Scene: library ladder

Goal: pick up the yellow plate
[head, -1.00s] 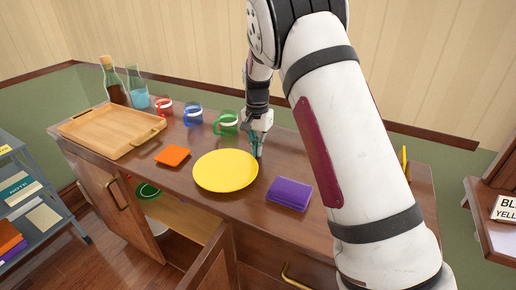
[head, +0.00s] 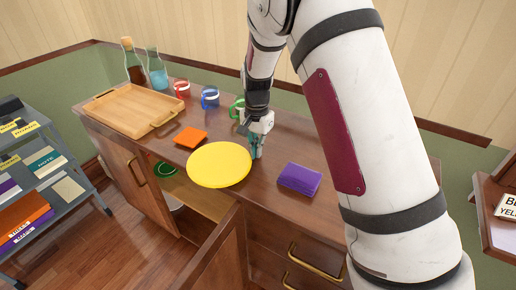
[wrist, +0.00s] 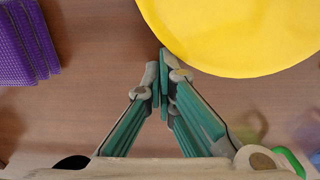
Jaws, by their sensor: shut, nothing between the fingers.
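The yellow plate (head: 219,165) lies flat on the wooden cabinet top, near its front edge. It also fills the upper right of the wrist view (wrist: 240,35). My gripper (head: 255,153) points down just right of the plate's rim in the head view. In the wrist view, my gripper's teal fingertips (wrist: 164,60) are together and empty, close beside the plate's edge. I cannot tell whether they touch the rim.
Purple cloths (head: 299,179) lie right of the plate, and orange cloths (head: 190,137) lie behind it to the left. A wooden tray (head: 113,122), bottles (head: 157,73) and mugs (head: 210,98) stand farther back. A cabinet door (head: 215,255) hangs open below.

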